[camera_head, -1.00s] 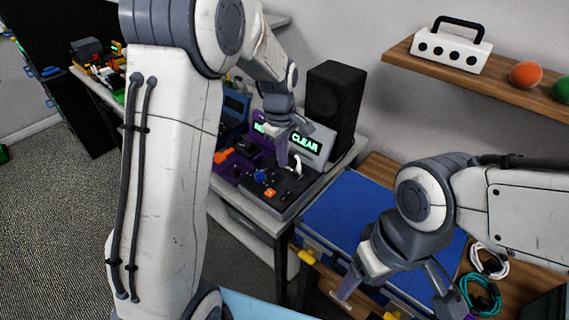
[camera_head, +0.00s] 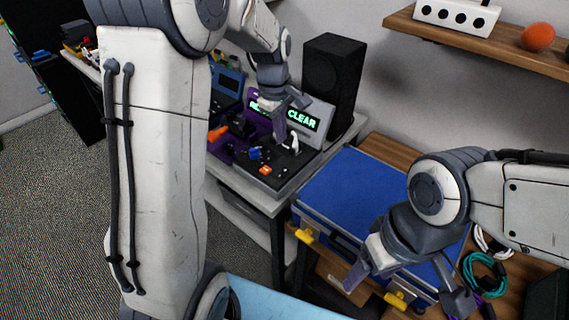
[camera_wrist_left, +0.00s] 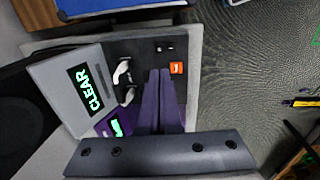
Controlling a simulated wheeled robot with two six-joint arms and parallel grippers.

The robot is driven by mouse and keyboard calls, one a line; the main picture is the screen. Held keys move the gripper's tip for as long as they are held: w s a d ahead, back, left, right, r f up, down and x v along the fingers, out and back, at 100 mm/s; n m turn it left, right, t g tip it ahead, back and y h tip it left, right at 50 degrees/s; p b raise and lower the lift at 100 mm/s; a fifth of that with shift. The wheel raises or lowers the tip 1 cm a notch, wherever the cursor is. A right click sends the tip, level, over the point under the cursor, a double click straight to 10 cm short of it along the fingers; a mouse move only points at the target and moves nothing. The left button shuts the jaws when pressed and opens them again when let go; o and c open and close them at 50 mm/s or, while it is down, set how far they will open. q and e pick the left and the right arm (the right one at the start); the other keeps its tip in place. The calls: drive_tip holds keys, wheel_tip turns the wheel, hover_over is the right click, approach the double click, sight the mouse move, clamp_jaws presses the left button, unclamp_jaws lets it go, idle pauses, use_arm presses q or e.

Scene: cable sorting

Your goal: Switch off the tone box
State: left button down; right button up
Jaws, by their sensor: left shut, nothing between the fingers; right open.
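A dark grey console (camera_head: 283,178) stands on the bench, with a raised panel behind it whose lit display (camera_head: 302,119) reads CLEAR in green. No label names it as the tone box. On its top are an orange switch (camera_head: 265,170), also in the left wrist view (camera_wrist_left: 176,68), a blue part (camera_head: 255,153) and pale curved levers (camera_wrist_left: 123,72). My left gripper (camera_head: 280,136) is shut and empty, pointing down over the console. In the wrist view its fingertips (camera_wrist_left: 160,74) lie between levers and orange switch; contact is unclear. My right gripper (camera_head: 405,288) is open and empty, before the blue case.
A purple unit (camera_head: 221,146) with its own green display adjoins the console on the left. A black speaker (camera_head: 335,80) stands behind. A blue case (camera_head: 350,197) lies to the right, with coiled cables (camera_head: 484,272) beyond. A wooden shelf (camera_head: 480,42) overhangs at right.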

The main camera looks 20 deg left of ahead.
sight(286, 171)
use_arm(q)
drive_tip(key=f, duration=0.4)
drive_tip(key=w+f+p, duration=0.1)
drive_tip(key=f, duration=0.7)
drive_tip(key=shift+w+d+f+p, duration=0.2)
drive_tip(key=shift+d+p, duration=0.05)
drive_tip(key=shift+p, duration=0.1)
